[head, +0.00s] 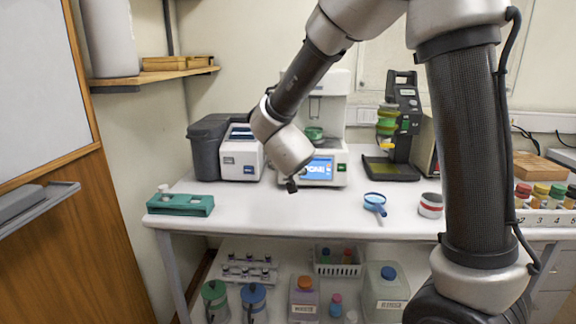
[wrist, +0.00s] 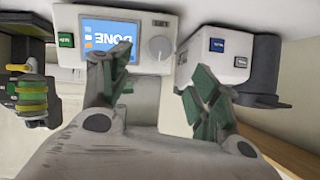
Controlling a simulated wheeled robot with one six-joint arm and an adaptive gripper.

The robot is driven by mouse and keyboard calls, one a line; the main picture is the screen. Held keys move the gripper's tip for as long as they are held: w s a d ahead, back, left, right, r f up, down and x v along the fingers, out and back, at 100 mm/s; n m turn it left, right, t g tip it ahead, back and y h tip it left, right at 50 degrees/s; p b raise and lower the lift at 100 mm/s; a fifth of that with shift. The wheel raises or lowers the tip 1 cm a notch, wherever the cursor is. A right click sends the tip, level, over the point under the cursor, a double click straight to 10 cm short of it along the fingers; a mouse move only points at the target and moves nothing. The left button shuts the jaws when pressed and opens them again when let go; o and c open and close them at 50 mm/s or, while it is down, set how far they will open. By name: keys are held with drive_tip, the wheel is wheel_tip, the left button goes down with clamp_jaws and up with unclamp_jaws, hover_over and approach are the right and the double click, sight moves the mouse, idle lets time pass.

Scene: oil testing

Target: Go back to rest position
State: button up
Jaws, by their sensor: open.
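My gripper (wrist: 157,84) is open and empty, its two green-padded fingers spread apart in the wrist view. In the head view my gripper (head: 291,186) shows only as a small dark tip at the end of my bent arm, above the white table (head: 270,213). It is in front of the white testing machine (head: 336,160), whose blue screen reads "DONE". The machine also shows upside down in the wrist view (wrist: 146,25). My arm hides part of the machine, and I cannot tell whether the fingers touch it.
A green holder (head: 180,204) stands at the table's left front. A white box device (head: 241,155) and a dark bin (head: 204,150) are behind it. A blue strainer-like tool (head: 374,202) and a red-banded cup (head: 430,205) lie right. A black stand (head: 400,130) is behind. The front middle is clear.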

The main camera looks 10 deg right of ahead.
drive_tip(key=s+a+f+n+g+y, duration=0.3)
drive_tip(key=s+a+f+y, duration=0.25)
drive_tip(key=a, duration=0.25)
drive_tip(key=s+d+r+n+g+y, duration=0.2)
drive_tip(key=s+g, duration=0.2)
drive_tip(key=s, duration=0.4)
drive_tip(key=s+d+r+h, duration=0.2)
drive_tip(key=s+d+r, duration=0.3)
drive_tip(key=s+d, duration=0.5)
drive_tip(key=s+d+r+h, duration=0.2)
drive_tip(key=s+d+r, duration=0.3)
drive_tip(key=s+d, duration=0.4)
drive_tip(key=shift+s+d+h, duration=0.35)
drive_tip(key=shift+s+d, duration=0.05)
drive_tip(key=shift+d, duration=1.65)
